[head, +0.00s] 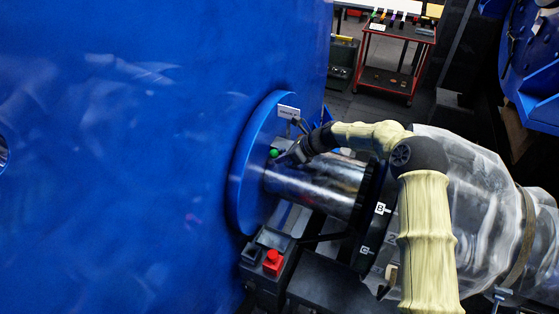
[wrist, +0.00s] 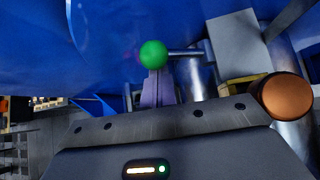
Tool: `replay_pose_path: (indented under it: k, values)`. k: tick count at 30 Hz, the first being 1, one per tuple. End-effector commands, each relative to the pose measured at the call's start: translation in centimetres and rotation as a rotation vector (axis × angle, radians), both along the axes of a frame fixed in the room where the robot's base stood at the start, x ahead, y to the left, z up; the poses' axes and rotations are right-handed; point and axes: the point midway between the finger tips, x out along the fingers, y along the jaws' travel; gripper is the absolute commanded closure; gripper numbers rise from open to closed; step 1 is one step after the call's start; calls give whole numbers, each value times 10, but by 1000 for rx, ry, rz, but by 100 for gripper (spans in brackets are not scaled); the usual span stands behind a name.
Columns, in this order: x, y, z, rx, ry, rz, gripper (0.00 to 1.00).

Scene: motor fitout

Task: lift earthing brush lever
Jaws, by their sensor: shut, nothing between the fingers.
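The earthing brush lever shows as a green ball knob (head: 274,153) beside the shaft at the blue round flange. In the wrist view the green knob (wrist: 152,55) sits on a thin metal rod running right to a grey plate. My gripper (head: 281,157) reaches in from the right, close to the knob. In the wrist view the narrow fingers of my gripper (wrist: 157,85) are together and empty, their tips just below the knob in the picture. I cannot tell whether they touch it. The brush itself is not clearly seen.
The bright metal shaft (head: 315,182) runs below my gripper. A large blue housing (head: 130,150) fills the left. A control box with a red button (head: 272,262) stands below the shaft. A copper-coloured cylinder (wrist: 287,97) is at right in the wrist view. A red cart (head: 397,55) stands behind.

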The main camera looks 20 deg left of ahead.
Motion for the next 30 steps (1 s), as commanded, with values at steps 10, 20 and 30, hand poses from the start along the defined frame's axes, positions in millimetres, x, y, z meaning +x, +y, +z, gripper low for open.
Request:
replay_pose_path:
  k: [10,20,30]
  values:
    - [1,1,4,2,-2,0,100]
    - [2,1,5,2,-3,0,100]
    - [8,-24,30,1,-2,1,100]
